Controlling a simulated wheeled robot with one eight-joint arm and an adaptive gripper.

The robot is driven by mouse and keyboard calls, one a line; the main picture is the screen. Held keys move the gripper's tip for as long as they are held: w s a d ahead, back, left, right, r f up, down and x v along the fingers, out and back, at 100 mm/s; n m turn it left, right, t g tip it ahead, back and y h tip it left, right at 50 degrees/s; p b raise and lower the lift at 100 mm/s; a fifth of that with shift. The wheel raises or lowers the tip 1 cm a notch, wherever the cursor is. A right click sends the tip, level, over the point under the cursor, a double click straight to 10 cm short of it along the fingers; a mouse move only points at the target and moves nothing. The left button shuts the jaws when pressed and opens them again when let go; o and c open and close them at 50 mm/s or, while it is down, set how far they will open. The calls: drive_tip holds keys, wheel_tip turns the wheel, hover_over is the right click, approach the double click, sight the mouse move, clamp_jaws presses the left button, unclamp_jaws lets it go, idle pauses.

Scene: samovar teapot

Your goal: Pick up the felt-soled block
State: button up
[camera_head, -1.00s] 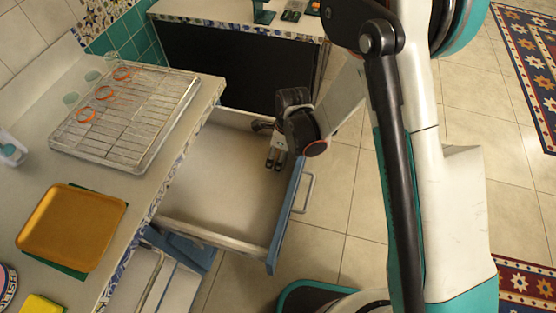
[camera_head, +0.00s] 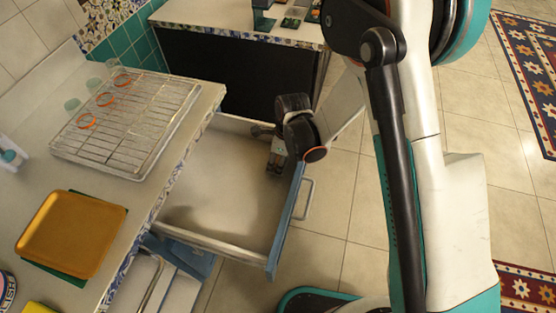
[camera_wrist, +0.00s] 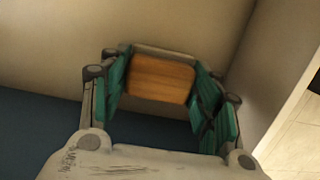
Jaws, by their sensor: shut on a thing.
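The wooden block (camera_wrist: 160,78) shows as a plain orange-brown face in the wrist view, between the teal pads of my gripper (camera_wrist: 163,92). My gripper is shut on it. A felt sole cannot be made out clearly. In the head view my gripper (camera_head: 276,163) points down into the far right corner of the open drawer (camera_head: 215,200), close to its blue front. The block cannot be made out there. Whether it touches the drawer floor I cannot tell.
The drawer's blue front (camera_head: 288,215) and pale walls surround my gripper closely. The counter (camera_head: 150,185) at left holds a wire rack (camera_head: 130,125) and an orange tray (camera_head: 72,232). A dark-fronted cabinet (camera_head: 235,75) stands behind. The rest of the drawer looks empty.

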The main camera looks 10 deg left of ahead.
wheel_tip(320, 180, up, 19)
drive_tip(key=p, duration=0.6)
drive_tip(key=o, duration=0.4)
drive_tip(key=shift+c, duration=1.4)
